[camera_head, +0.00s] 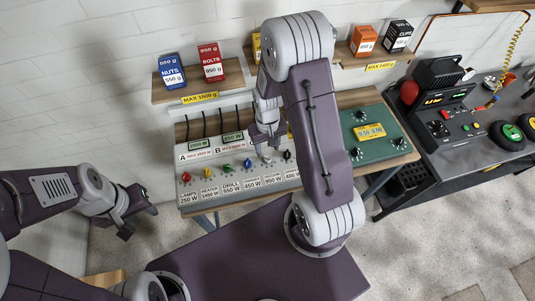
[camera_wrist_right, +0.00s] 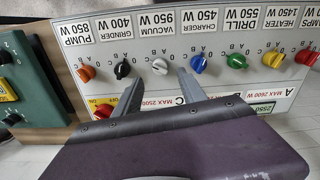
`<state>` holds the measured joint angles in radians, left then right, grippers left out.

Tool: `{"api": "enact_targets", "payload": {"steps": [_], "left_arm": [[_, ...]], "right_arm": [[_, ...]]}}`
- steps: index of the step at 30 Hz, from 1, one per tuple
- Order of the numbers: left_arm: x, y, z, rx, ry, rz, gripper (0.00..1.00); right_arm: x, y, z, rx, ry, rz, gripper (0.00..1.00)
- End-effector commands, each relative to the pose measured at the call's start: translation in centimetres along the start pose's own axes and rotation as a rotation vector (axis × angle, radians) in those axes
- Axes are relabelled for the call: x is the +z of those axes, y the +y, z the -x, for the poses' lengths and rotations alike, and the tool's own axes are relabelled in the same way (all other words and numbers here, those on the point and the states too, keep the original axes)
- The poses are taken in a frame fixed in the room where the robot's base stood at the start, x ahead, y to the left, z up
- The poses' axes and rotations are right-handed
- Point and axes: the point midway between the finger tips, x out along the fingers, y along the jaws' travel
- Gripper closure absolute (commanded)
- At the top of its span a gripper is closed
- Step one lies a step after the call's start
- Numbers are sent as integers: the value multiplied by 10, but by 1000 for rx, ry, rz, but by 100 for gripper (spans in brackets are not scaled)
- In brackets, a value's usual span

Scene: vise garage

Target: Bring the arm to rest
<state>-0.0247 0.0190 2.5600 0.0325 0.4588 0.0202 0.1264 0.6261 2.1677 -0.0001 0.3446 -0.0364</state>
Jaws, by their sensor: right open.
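My right gripper (camera_head: 268,146) hangs in front of the knob panel (camera_head: 233,192) in the head view, partly hidden by my own arm. In the right wrist view, its two fingers (camera_wrist_right: 160,83) are spread with nothing between them. They point at the panel, which appears upside down, near the white knob (camera_wrist_right: 160,66) and blue knob (camera_wrist_right: 198,63). Whether a fingertip touches the panel cannot be told. My left gripper (camera_head: 140,222) is at the lower left in the head view, clear of the bench, fingers apart and empty.
Wall shelves hold a blue nuts box (camera_head: 171,72), a red bolts box (camera_head: 211,62), an orange box (camera_head: 363,40) and a black cups box (camera_head: 398,36). A green panel (camera_head: 371,133) is right of the knobs. A dark bench (camera_head: 470,145) with equipment stands at the right.

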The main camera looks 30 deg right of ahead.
Motion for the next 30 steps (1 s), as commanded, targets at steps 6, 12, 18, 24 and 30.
{"api": "enact_targets", "payload": {"steps": [6,12,18,24,30], "left_arm": [[0,0,-4,0,0,0,64],[0,0,-4,0,0,0,64],[0,0,-4,0,0,0,64],[1,0,-9,0,0,0,64],[6,-1,-62,0,-1,0,64]], "right_arm": [[0,0,31,0,2,0,52],[0,0,35,0,-1,0,52],[0,0,34,0,-1,0,52],[-1,-2,30,0,3,6,52],[10,-32,37,-7,137,89,52]]}}
